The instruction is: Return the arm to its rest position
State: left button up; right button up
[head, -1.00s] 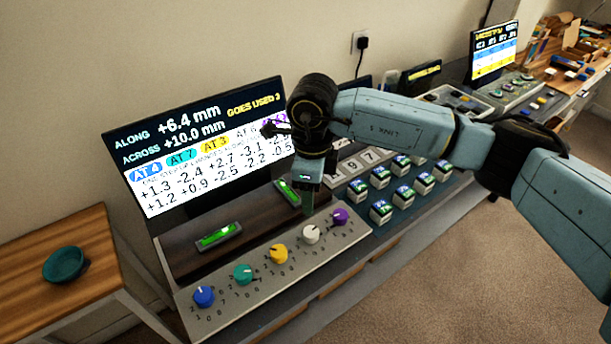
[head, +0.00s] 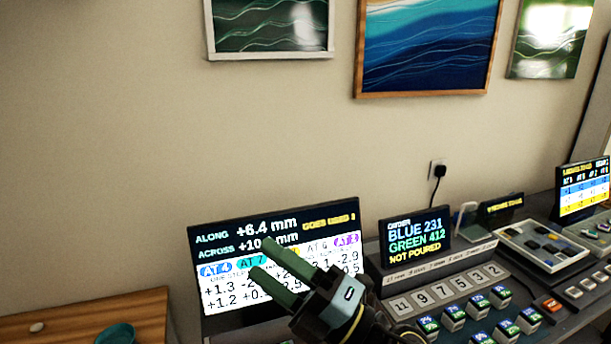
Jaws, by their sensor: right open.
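My right gripper (head: 268,262) shows at the lower middle of the head view, raised in front of the large screen (head: 250,213). Its two green fingers are apart, point up and to the left, and hold nothing. They cover part of the screen's table of numbers. The rest of my right arm is mostly below the picture's edge. My left gripper is not in view.
A smaller screen (head: 414,237) reads "BLUE 231, GREEN 412, NOT POURED". Several labelled cubes (head: 453,318) and a row of number tiles (head: 443,290) are on the console. A wooden table (head: 60,318) with a teal bowl (head: 115,334) is at lower left. Framed pictures (head: 428,45) hang above.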

jog(key=w+d+f+m+t+h, duration=0.25)
jog(key=d+m+t+h, duration=0.35)
jog(key=m, duration=0.3)
jog(key=w+d+f+m+t+h, duration=0.2)
jog(key=d+f+m+t+h, duration=0.15)
jog(key=d+m+h, duration=0.55)
jog(key=s+d+f+m+g+h, duration=0.3)
jog(key=d+f+m, duration=0.1)
jog(key=f, duration=0.3)
jog(key=s+d+f+m+g+h, duration=0.2)
jog(key=d+f+m+g+h, duration=0.1)
jog(key=f+m, duration=0.3)
jog(key=s+d+f+m+g, duration=0.1)
jog(key=s+d+f+g, duration=0.1)
jog(key=s+f+g, duration=0.6)
jog(key=s+d+f+m+g, duration=0.2)
jog(key=s+f, duration=0.2)
jog(key=s, duration=0.7)
notch_tip(320, 180, down, 23)
jog(key=g+b, duration=0.1)
jog(key=s+d+f+n+g+b, duration=0.1)
jog(key=s+d+f, duration=0.2)
jog(key=s+f, duration=1.4)
jog(key=shift+s+f, duration=0.4)
jog(key=shift+f, duration=0.25)
jog(key=shift+g, duration=0.25)
